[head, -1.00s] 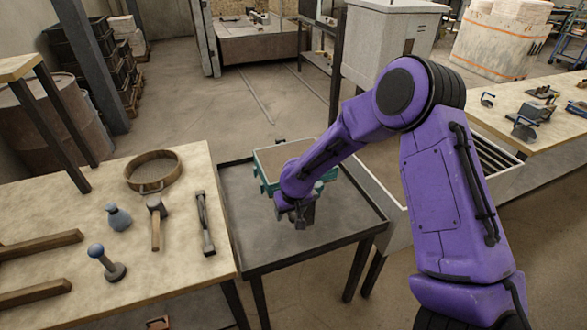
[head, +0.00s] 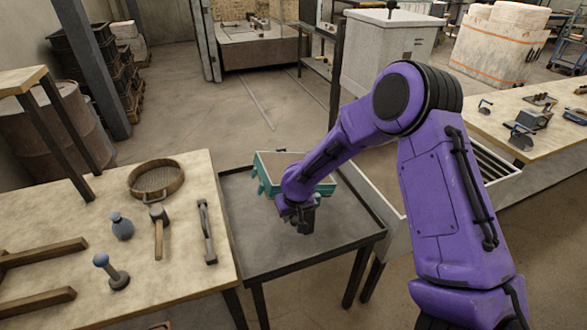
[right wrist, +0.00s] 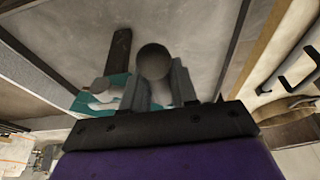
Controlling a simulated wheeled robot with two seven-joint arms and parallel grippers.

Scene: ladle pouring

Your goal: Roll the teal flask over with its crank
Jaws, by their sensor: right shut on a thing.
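The teal flask (head: 268,184) stands on the dark metal table, partly hidden behind my right forearm and wrist. Its teal wall and pale inner face show in the head view, and it sits tilted. A strip of it shows in the right wrist view (right wrist: 97,103). My right gripper (head: 303,226) is at the near side of the flask, low over the table. In the right wrist view its two fingers are shut on a round grey crank knob (right wrist: 153,62). The rest of the crank is mostly hidden. My left gripper is out of view.
The dark metal table (head: 245,235) has a raised rim and is bare in front of the flask. A right workbench (head: 540,145) holds metal parts.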

